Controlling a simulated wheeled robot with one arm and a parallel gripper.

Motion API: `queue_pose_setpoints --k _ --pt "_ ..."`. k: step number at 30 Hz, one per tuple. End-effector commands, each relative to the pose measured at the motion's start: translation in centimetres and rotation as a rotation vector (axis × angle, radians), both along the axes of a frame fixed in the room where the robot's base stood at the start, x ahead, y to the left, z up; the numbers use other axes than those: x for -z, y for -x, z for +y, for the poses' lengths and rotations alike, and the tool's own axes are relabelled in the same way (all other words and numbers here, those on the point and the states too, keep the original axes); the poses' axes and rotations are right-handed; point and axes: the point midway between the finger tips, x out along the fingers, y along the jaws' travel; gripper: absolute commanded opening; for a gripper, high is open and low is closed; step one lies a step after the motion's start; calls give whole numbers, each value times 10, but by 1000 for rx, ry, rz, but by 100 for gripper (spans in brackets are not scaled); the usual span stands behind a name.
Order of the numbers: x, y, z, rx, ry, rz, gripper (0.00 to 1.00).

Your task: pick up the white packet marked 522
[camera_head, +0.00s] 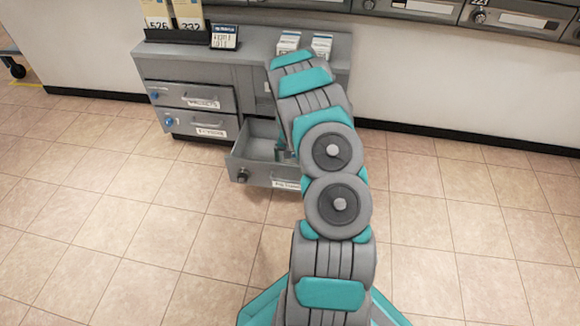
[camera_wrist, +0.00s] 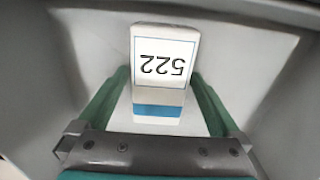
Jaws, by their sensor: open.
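The white packet marked 522 (camera_wrist: 164,65) shows in the wrist view, with a blue band near its lower end and its number upside down. It is inside the open grey drawer (camera_wrist: 270,62). My gripper (camera_wrist: 160,88) is open, with one green finger on each side of the packet; gaps show between the fingers and the packet. In the head view the open drawer (camera_head: 252,168) juts from the cabinet's lower part, and my arm reaches into it. The packet is hidden there by my arm and the drawer wall.
The grey cabinet (camera_head: 235,75) stands against the wall, with two shut labelled drawers (camera_head: 198,98) at left. On top are tall packets (camera_head: 188,14), a small sign (camera_head: 224,37) and white boxes (camera_head: 288,42). Mailboxes (camera_head: 515,18) line the wall. The tiled floor (camera_head: 450,220) is clear.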

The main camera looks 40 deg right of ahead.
Motion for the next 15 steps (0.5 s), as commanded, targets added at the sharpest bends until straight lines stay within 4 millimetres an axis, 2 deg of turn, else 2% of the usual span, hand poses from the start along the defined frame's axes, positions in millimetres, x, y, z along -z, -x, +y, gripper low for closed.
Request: queue_pose_setpoints --k 4,15 --pt "-1 0 0 0 0 0 98" --pt "-1 0 0 0 -1 1 56"
